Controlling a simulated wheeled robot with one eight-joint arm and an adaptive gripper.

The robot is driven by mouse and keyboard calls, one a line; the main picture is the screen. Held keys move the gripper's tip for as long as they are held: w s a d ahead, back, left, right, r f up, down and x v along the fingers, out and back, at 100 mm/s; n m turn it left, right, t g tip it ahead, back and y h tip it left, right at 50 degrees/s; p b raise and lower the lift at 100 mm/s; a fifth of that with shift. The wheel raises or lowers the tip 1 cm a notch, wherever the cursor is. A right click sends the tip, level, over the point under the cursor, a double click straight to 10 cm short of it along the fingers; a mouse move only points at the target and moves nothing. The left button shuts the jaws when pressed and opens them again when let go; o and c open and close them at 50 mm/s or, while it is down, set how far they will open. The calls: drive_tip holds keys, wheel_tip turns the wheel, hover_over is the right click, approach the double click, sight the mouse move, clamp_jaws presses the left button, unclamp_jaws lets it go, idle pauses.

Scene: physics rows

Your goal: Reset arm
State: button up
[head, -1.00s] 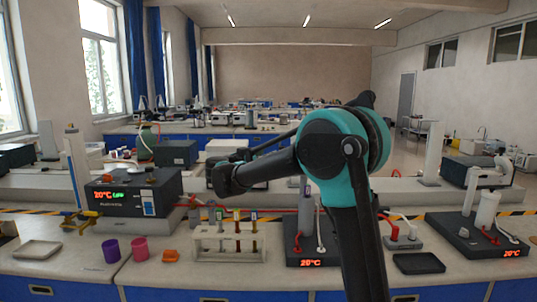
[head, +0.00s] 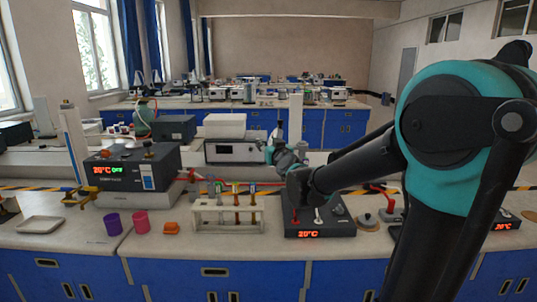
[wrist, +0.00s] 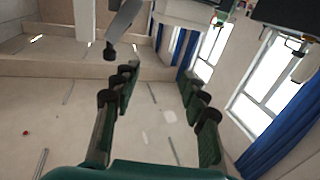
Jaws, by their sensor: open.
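In the wrist view my gripper (wrist: 158,95) is open, its dark green fingers wide apart on both sides with nothing between them. Behind them are pale room surfaces and windows, with no bench object within reach of the fingers. In the head view my teal and black arm comes in from the right. Its far end is small, above the bench behind the black 20°C hot plate (head: 335,226). The fingers are hard to make out there.
A test-tube rack (head: 228,215) with several tubes stands at the bench front. Purple (head: 113,224) and pink (head: 141,222) cups and a white tray (head: 40,225) are to its left. A black heating unit (head: 137,168) stands behind them. Free bench shows between rack and hot plate.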

drive_tip(key=s+d+f+m+g+h, duration=0.1)
drive_tip(key=s+d+f+g, duration=0.3)
drive_tip(key=s+f, duration=0.7)
drive_tip(key=s+d+f+m+g+h, duration=0.1)
drive_tip(key=s+d+f+g, duration=0.3)
drive_tip(key=s+d+f, duration=0.5)
drive_tip(key=s+d+f+m+g+h, duration=0.1)
drive_tip(key=s+d+f+g+h, duration=0.2)
drive_tip(key=s+f, duration=0.9)
drive_tip(key=s+d+g, duration=0.1)
drive_tip(key=d+g, duration=0.1)
drive_tip(key=d, duration=0.1)
drive_tip(key=shift+s+d+f, duration=0.2)
drive_tip(key=shift+s+f, duration=0.15)
